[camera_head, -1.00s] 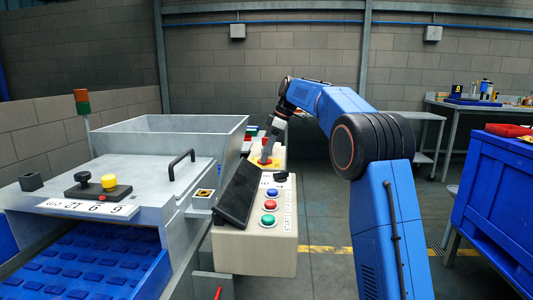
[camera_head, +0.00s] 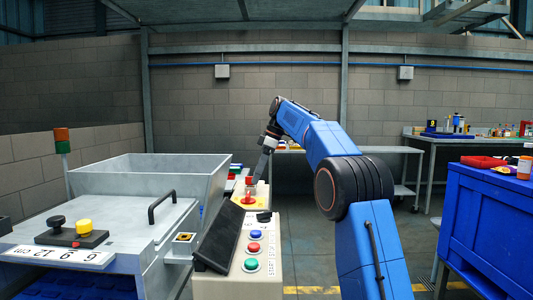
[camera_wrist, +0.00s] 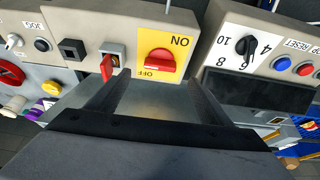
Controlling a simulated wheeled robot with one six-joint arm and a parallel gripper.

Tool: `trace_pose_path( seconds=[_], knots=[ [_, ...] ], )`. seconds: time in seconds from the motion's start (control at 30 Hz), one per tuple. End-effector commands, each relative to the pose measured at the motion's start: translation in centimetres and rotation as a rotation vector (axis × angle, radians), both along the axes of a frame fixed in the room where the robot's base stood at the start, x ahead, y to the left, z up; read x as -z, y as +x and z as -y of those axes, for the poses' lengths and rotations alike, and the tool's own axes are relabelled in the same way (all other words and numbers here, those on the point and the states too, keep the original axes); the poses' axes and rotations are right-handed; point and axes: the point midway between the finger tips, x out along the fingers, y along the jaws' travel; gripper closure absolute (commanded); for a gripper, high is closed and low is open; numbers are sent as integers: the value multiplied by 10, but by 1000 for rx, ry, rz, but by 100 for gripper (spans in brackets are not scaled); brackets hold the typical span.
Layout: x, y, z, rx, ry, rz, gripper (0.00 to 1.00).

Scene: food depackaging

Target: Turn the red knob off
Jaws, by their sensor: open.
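The red knob (camera_wrist: 160,62) sits on a yellow plate (camera_wrist: 181,41) marked ON and OFF, upside down in the wrist view. Its grip bar lies roughly sideways in that view, between the two words. In the head view the knob (camera_head: 249,199) is small, on the yellow panel beyond the beige control box. My gripper (camera_wrist: 160,77) is open and empty, with its fingers on either side of the knob in the picture and no clear contact. In the head view my gripper (camera_head: 259,178) is just above the knob, pointing down.
A red key-like switch (camera_wrist: 107,66) is close to the left finger. A black dial (camera_wrist: 245,45) and blue button (camera_wrist: 282,64) are on the right panel. A dark screen (camera_head: 220,237) stands on the beige box (camera_head: 267,285). A metal bin (camera_head: 150,180) is at left.

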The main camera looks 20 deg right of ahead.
Motion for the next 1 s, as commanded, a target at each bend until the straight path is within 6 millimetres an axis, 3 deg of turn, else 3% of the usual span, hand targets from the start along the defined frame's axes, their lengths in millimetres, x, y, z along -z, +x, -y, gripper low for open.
trace_pose_path(
  seconds=[0.2,0.5,1.0],
  knots=[
    [-38,-4,15,0,0,3,27],
    [-74,-8,29,1,-1,3,27],
    [-87,-11,34,-1,0,1,27]
  ],
)
